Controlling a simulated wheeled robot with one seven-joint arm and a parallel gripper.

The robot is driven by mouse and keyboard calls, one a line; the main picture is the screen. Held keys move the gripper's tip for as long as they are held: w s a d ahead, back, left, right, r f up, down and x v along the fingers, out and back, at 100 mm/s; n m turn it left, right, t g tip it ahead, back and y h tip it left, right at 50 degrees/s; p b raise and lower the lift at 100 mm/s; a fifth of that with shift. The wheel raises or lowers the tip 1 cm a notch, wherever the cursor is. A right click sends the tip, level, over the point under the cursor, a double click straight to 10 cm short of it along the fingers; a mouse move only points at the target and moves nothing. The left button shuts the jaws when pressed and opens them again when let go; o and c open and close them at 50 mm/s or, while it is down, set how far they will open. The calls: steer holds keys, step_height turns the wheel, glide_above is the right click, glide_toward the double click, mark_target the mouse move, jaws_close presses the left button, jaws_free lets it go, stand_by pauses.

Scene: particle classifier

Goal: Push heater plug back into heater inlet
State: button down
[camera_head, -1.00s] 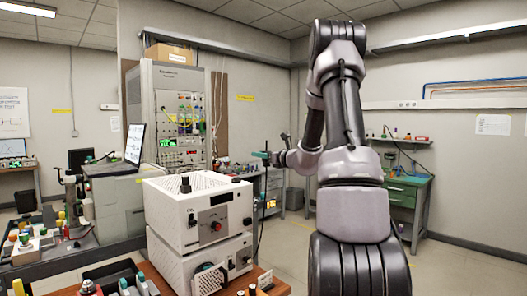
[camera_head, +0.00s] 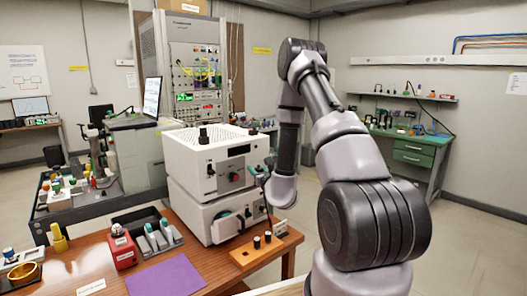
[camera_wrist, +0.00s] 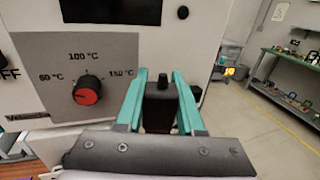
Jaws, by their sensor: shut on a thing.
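The heater is the white upper box (camera_head: 208,160) with a perforated top, a dark display and a red knob; its front panel (camera_wrist: 115,55) fills much of the wrist view, with the red knob (camera_wrist: 86,92) and temperature marks. My gripper (camera_wrist: 160,85) has teal fingers on both sides of the black heater plug (camera_wrist: 158,108) and is shut on it, in front of the panel's right side. In the head view my gripper (camera_head: 259,170) is at the heater's right front edge. The inlet is hidden or not distinguishable, so I cannot tell whether the plug touches it.
A second white unit (camera_head: 222,216) stands under the heater on the brown table (camera_head: 84,270). An orange block (camera_head: 264,252) with black knobs lies in front of it. A purple mat (camera_head: 166,276) and a red box (camera_head: 122,250) are to the left. Open floor is at right.

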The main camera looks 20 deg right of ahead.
steer(key=shift+m+h, duration=0.3)
steer(key=shift+h, duration=0.2)
steer(key=f, duration=0.1)
steer(key=a+f, duration=0.2)
steer(key=f, duration=0.1)
steer(key=shift+s+f, duration=0.1)
steer(key=shift+s, duration=0.25)
steer(key=shift+d, duration=0.1)
